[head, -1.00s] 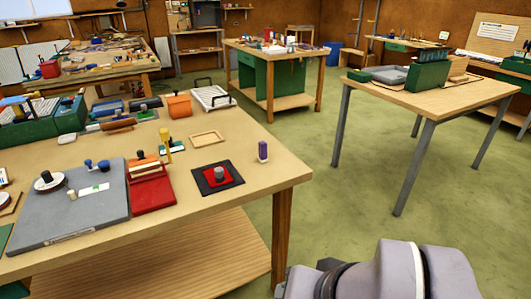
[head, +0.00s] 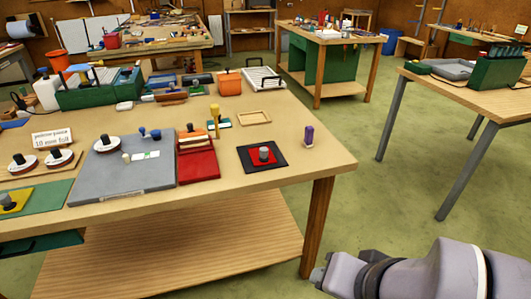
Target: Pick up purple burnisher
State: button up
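The purple burnisher (head: 309,136) stands upright near the right end of the wooden workbench (head: 240,178). It is small, with a purple upper part and a paler base. Nothing touches it. My arm shows at the bottom right, in front of the bench and lower than its top. Part of its end (head: 318,277) shows at the left tip of the arm, well below the burnisher in the picture. The fingers cannot be made out.
Left of the burnisher lies a black and red mat (head: 251,151) with a grey knob. Beyond are a red block stand (head: 198,164), a small wooden frame (head: 254,118) and a grey board (head: 120,185). Green floor (head: 390,215) is open between this bench and the right table (head: 475,105).

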aim_at(310, 131)
jog(key=i, duration=1.55)
